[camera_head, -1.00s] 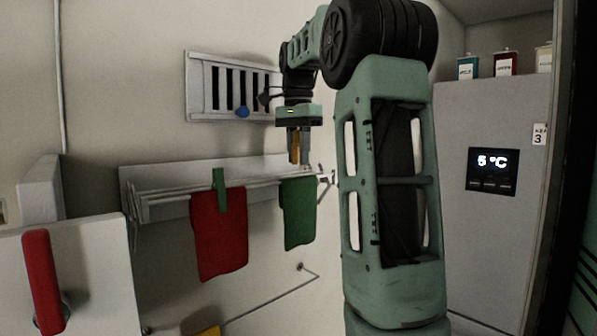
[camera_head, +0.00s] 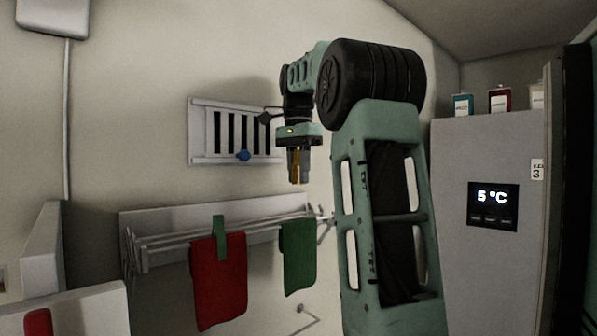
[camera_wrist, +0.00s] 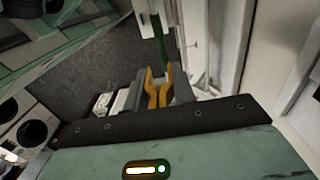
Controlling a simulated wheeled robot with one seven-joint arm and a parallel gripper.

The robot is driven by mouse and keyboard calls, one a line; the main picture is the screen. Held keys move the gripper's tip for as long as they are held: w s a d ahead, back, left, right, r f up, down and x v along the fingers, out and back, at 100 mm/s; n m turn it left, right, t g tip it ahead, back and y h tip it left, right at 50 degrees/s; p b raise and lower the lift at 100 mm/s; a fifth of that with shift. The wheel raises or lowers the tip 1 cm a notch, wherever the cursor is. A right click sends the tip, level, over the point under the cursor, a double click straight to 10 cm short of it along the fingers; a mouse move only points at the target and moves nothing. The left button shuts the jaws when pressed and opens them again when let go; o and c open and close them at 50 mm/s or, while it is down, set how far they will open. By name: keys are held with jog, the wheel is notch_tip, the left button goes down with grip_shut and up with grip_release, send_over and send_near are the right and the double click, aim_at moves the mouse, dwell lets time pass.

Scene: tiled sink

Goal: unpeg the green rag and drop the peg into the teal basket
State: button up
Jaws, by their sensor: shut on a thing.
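My gripper (camera_head: 297,180) is above the drying rack, pointing down. It is shut on an orange-yellow peg (camera_wrist: 158,92), which also shows between the fingers in the head view (camera_head: 295,166). The green rag (camera_head: 300,257) hangs over the right end of the rack's bars, below and apart from my gripper, with no peg visible on it. It shows as a green strip beyond the fingers in the wrist view (camera_wrist: 159,40). I see no teal basket in either view.
A red rag (camera_head: 219,285) with a green peg (camera_head: 219,238) hangs left of the green rag on the wall rack (camera_head: 160,220). A wall vent (camera_head: 200,130) with a blue knob (camera_head: 243,155) is behind. A grey fridge (camera_head: 475,150) stands right.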

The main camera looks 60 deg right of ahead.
aim_at(298, 162)
jog(key=shift+r+p, duration=1.85)
jog(key=shift+p, duration=0.05)
